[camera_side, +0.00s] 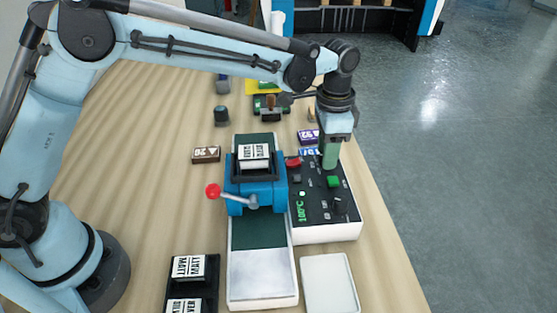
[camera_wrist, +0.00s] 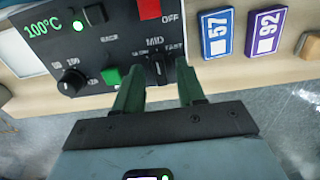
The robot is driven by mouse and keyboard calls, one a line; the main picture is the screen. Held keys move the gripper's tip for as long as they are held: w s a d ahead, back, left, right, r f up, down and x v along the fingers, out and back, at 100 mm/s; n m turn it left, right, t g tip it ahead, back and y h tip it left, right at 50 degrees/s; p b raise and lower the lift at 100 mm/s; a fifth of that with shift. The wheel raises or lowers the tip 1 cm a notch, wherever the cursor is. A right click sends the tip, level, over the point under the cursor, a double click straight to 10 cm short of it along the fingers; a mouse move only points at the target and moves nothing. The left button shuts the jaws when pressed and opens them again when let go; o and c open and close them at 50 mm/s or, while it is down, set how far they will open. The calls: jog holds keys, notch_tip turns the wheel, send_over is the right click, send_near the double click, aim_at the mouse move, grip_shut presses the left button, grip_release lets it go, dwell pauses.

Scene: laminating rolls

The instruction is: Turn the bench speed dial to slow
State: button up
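The control box (camera_side: 318,213) has a dark sloped panel with a green 100°C readout. In the wrist view, the speed dial (camera_wrist: 159,70) is a black knob with a white line pointing up toward MID; FAST is printed to its right. The slow marking is not readable. My gripper (camera_side: 330,163) reaches down over the far part of the panel and hides the dial in the side view. In the wrist view, my two green fingers (camera_wrist: 161,76) are apart, one on each side of the dial, with visible gaps. Contact cannot be told.
A green button (camera_wrist: 111,76) and another black knob (camera_wrist: 72,83) sit left of the dial in the wrist view. A red OFF switch (camera_wrist: 149,8) lies beyond. A blue laminator (camera_side: 255,190) with a red-tipped lever (camera_side: 213,191) stands beside the box. Tiles 57 (camera_wrist: 217,34) and 92 (camera_wrist: 265,31) lie nearby.

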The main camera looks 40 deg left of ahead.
jog(key=shift+f, duration=0.1)
grip_shut()
jog(key=shift+n, duration=0.3)
jog(key=n, duration=0.4)
jog(key=shift+n, duration=0.3)
jog(key=n, duration=0.4)
jog(key=shift+n, duration=0.3)
dwell(0.5)
grip_release()
